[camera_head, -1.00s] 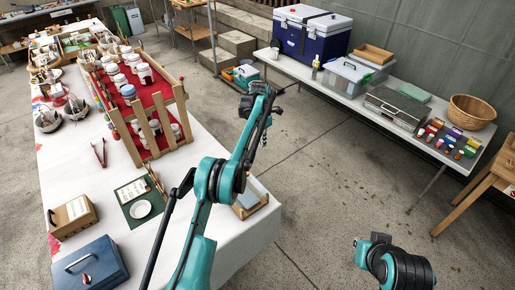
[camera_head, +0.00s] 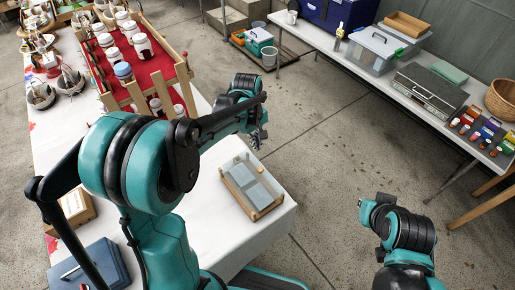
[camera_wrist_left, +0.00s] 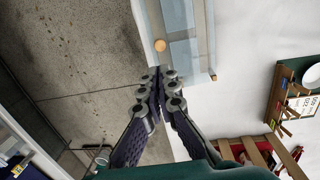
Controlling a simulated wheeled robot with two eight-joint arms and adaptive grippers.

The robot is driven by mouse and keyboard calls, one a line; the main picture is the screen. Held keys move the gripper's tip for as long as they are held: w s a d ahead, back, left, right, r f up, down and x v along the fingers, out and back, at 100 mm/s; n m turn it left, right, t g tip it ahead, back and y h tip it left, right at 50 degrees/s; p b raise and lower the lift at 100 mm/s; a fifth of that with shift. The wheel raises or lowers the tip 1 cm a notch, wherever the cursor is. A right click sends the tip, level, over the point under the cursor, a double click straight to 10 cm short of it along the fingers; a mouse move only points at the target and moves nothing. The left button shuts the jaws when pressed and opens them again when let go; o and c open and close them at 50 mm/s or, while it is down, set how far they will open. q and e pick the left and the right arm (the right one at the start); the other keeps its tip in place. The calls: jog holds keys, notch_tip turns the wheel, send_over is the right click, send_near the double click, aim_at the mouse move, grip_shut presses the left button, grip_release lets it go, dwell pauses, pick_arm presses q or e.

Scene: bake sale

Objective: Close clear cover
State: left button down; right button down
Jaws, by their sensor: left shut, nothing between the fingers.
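A shallow wooden display box (camera_head: 262,212) with a clear cover (camera_head: 236,166) sits at the near right corner of the white table, with flat grey-blue items inside. How far the cover stands open is hard to tell. In the left wrist view the clear panel (camera_wrist_left: 185,22) shows at the top, with a round wooden knob (camera_wrist_left: 160,45). My left gripper (camera_head: 258,137) is beyond the box, past the table's right edge. In the left wrist view its fingertips (camera_wrist_left: 158,74) are together and empty, just short of the knob. My right gripper is out of the head view; only the arm shows.
A red-lined wooden rack (camera_head: 150,72) with several jars stands on the table (camera_head: 205,235) left of the box. A blue cash box (camera_head: 90,270) is near the front left. A second table (camera_head: 350,62) with bins stands across the open floor.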

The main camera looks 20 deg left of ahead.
aim_at(260, 168)
pick_arm(q)
jog(key=f+b, duration=0.1)
jog(key=f, duration=0.3)
jog(key=f+b, duration=0.2)
jog(key=f, duration=0.2)
jog(key=d+f+b, duration=0.1)
jog(key=f, duration=0.4)
jog(key=shift+w, duration=0.3)
jog(key=shift+w+d+f+b, duration=0.2)
jog(key=shift+f+b, duration=0.3)
jog(key=shift+b, duration=0.05)
jog(key=shift+w+d+f+b, duration=0.15)
jog(key=shift+w+f+b, duration=0.05)
jog(key=shift+f+b, duration=0.3)
jog(key=shift+r, duration=0.15)
